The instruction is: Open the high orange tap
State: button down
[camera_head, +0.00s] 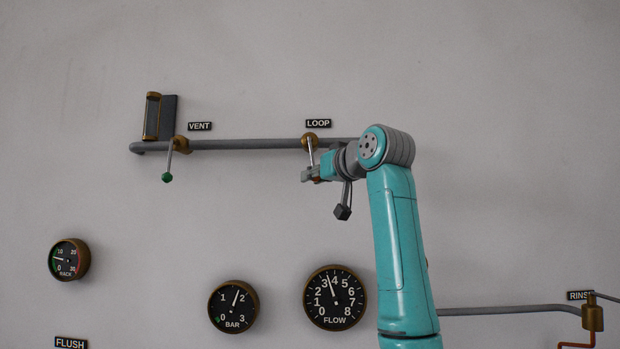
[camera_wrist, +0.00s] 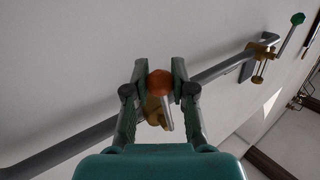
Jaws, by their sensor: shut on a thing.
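The orange tap's ball knob (camera_wrist: 160,84) sits between the two fingers of my gripper (camera_wrist: 160,72) in the wrist view, and the fingers are shut on it. In the head view, the tap's brass body (camera_head: 309,139) sits on the high grey pipe under the LOOP label. Its pale lever (camera_head: 310,154) hangs nearly straight down to my gripper (camera_head: 311,174). The gripper hides most of the knob there.
The VENT tap (camera_head: 181,145) with a green knob hangs to the left on the same pipe (camera_head: 245,145). Gauges, including FLOW (camera_head: 335,297), are below.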

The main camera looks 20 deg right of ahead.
jog(key=s+d+r+n+g+h, duration=0.2)
jog(key=d+r+n+g+h, duration=0.3)
jog(key=d+r+n+h, duration=0.2)
jog(key=shift+s+d+r+n+g+h, duration=0.3)
jog(key=shift+d+r+n+g+h, duration=0.1)
jog(key=shift+r+n, duration=1)
jog(key=shift+f, duration=0.1)
jog(key=c, duration=0.9)
grip_release()
jog(key=shift+a, duration=0.1)
jog(key=shift+c, duration=0.2)
jog(key=v, duration=1.2)
